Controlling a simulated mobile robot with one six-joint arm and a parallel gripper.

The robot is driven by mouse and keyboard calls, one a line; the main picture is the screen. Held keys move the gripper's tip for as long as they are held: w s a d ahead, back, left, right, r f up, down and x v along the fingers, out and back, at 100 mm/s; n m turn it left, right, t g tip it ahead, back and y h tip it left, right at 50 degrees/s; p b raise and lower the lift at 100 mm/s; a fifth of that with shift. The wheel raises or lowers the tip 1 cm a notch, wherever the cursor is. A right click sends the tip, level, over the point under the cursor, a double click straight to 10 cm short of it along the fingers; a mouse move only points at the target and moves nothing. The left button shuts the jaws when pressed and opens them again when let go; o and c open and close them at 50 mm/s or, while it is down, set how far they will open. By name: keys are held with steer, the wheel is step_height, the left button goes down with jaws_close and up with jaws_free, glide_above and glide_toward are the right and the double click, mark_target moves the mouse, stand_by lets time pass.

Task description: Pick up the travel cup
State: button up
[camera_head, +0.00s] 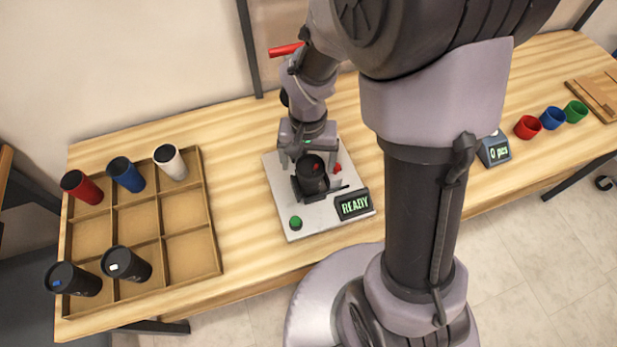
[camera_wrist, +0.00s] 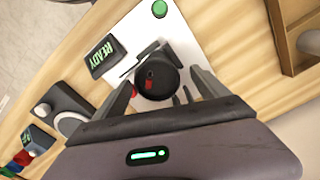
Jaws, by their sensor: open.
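A black travel cup (camera_head: 311,177) with a small red mark stands on the pale plate of the laser marker (camera_head: 289,222). In the wrist view the cup (camera_wrist: 156,84) is seen from above, with its dark lid facing the camera. My gripper (camera_head: 309,166) is above and around the cup's top. In the wrist view my gripper (camera_wrist: 165,86) has one finger on each side of the cup, with gaps showing. It is open and holds nothing. The cup's lower part is partly hidden in the dark holder.
A wooden tray (camera_head: 152,228) at left holds several cups: red, blue, white and black ones. A READY display (camera_head: 355,204) and green button (camera_head: 295,222) sit on the plate. A counter display (camera_head: 497,150) and red, blue and green rings stand at right.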

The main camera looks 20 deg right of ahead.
mark_target(310, 169)
steer(key=f+b, duration=0.2)
steer(key=f, duration=0.1)
steer(key=f+b, duration=0.1)
steer(key=f, duration=0.1)
steer(key=shift+d+f, duration=0.2)
steer(key=shift+d, duration=0.1)
steer(key=shift+r, duration=0.1)
steer(key=c, duration=0.8)
